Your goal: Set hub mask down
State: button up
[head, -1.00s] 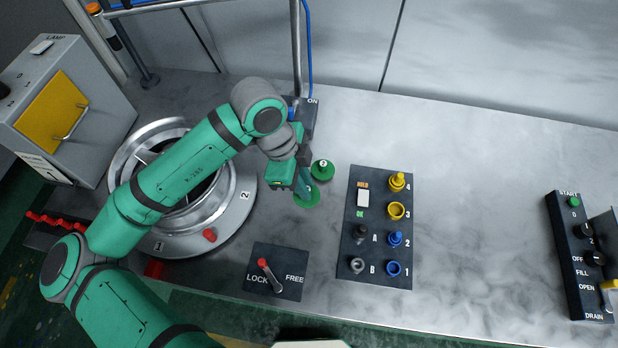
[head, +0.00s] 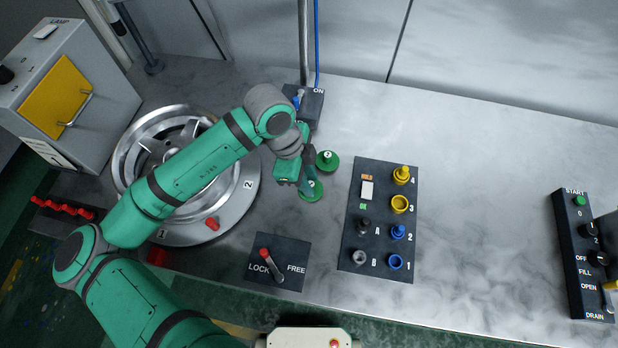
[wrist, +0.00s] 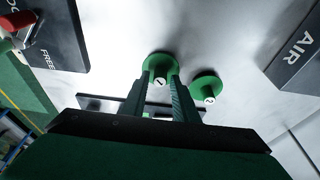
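The green hub mask 1 (head: 311,193) is a round disc with a numbered knob. It is at or just above the bench top; a gap under it cannot be made out. My gripper (head: 308,181) points down at it. In the wrist view the two fingers (wrist: 160,78) stand on either side of the knob of mask 1 (wrist: 160,61) and appear closed on it. A second green hub mask, marked 2 (head: 327,161), stands on the bench just behind; it also shows in the wrist view (wrist: 208,85), right of the fingers.
A silver wheel (head: 184,228) on a spindle lies left, under my arm. The LOCK/FREE lever panel (head: 290,247) is in front, the air switch box (head: 313,106) behind. A dark panel with coloured plugs (head: 380,215) stands to the right.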

jog(key=shift+o, duration=0.3)
jog(key=shift+w, duration=0.2)
jog(key=shift+s+r, duration=0.1)
jog(key=shift+r, duration=0.15)
jog(key=v, duration=1.1)
jog(key=shift+r, duration=0.4)
